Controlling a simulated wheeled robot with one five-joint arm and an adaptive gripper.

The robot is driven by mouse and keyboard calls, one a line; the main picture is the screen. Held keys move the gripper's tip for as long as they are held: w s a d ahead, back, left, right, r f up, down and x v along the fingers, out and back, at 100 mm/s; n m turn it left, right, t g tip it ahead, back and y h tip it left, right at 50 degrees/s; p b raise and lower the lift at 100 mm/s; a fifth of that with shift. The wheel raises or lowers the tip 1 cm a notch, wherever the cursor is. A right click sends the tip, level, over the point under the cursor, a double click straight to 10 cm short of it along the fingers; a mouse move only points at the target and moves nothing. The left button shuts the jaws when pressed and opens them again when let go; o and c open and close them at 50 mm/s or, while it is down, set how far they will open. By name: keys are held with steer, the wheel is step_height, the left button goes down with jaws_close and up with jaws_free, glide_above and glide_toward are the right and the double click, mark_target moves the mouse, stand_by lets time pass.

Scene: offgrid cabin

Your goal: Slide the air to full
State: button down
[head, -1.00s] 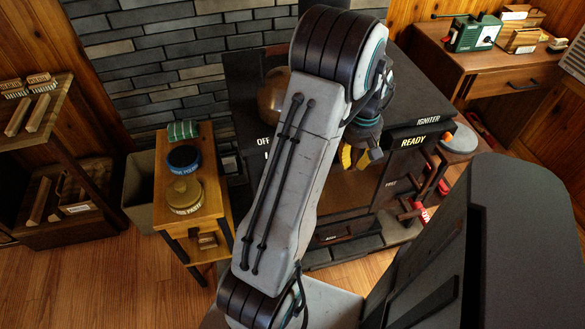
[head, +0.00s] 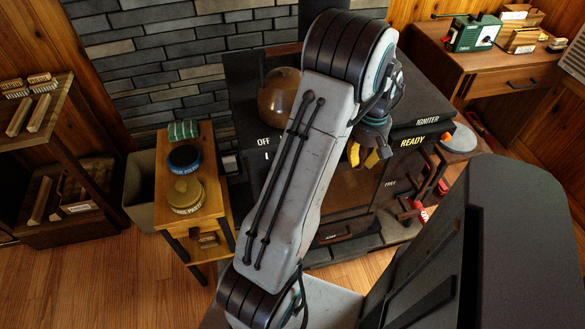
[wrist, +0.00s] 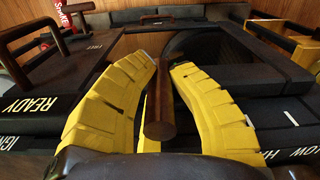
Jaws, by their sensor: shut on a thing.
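My gripper (head: 370,157) has yellow fingers and is over the front of the dark stove (head: 410,110), partly hidden behind my arm in the head view. In the wrist view my gripper (wrist: 160,110) is closed around a brown wooden handle (wrist: 160,105), which stands between the two fingers. The handle's far end and its mount are partly hidden. I cannot read an air label or a full mark beside it. The stove top carries the words OFF, IGNITER and READY; FREE shows on its front.
A brown round pot (head: 280,92) stands on the stove at the left. A small wooden table (head: 212,190) with tins is left of the stove. More brown handles (wrist: 30,35) show at the left of the wrist view. A desk (head: 480,70) stands at the back right.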

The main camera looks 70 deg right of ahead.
steer(key=shift+s+d+f, duration=0.1)
steer(key=shift+s+d, duration=0.15)
steer(key=shift+s, duration=0.15)
steer(key=shift+s+d+p, duration=0.5)
steer(key=shift+s+d, duration=0.1)
steer(key=shift+s, duration=0.15)
steer(key=c, duration=1.1)
jaws_free()
step_height(320, 180, up, 12)
steer(key=shift+w+r, duration=0.1)
